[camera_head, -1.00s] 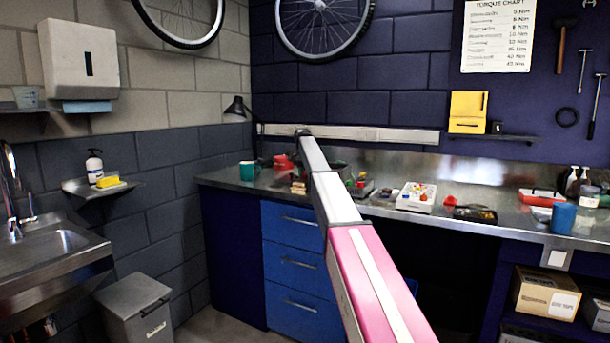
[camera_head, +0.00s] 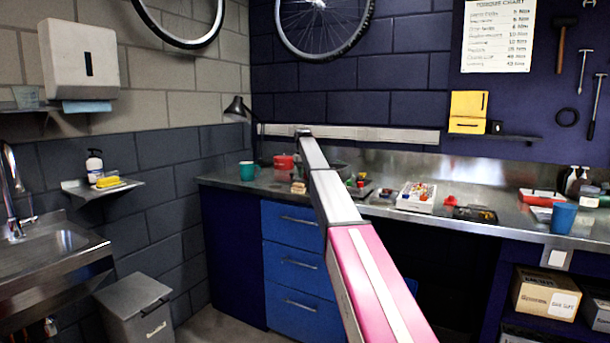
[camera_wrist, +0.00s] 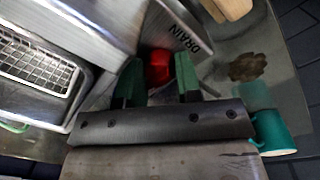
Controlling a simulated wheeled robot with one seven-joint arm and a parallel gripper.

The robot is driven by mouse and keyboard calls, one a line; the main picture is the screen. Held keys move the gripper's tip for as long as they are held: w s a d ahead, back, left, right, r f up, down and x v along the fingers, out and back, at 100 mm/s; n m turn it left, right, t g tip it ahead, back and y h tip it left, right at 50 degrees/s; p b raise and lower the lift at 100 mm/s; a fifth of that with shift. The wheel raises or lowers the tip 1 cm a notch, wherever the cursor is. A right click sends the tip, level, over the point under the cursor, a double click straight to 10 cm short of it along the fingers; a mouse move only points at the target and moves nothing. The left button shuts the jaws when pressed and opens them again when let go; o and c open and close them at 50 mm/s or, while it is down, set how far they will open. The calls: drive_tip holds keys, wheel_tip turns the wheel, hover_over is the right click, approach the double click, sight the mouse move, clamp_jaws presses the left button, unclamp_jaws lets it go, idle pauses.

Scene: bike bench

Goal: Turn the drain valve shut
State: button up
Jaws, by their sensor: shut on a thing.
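The red drain valve handle (camera_wrist: 158,68) shows in the wrist view, between the two green fingers of my gripper (camera_wrist: 158,84). The fingers are shut on it, and they cover its sides. A metal panel marked DRAIN (camera_wrist: 190,40) is just beyond the handle. The valve body and the handle's exact angle are hidden. In the head view my arm reaches over the back left of the bench, and my gripper and the valve cannot be made out there.
A metal basin with a mesh basket (camera_wrist: 38,62) lies left of the fingers. A teal mug (camera_wrist: 272,132) stands close on the right, also seen in the head view (camera_head: 247,171). A brown stain (camera_wrist: 247,67) marks the bench (camera_head: 225,180). Small parts crowd the bench right of my arm.

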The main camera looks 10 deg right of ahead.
drive_tip(key=shift+n, duration=0.6)
drive_tip(key=o, duration=0.6)
drive_tip(key=shift+a, duration=0.1)
drive_tip(key=r, duration=1.1)
drive_tip(key=shift+s+a, duration=0.1)
drive_tip(key=shift+a, duration=0.15)
drive_tip(key=shift+f, duration=0.1)
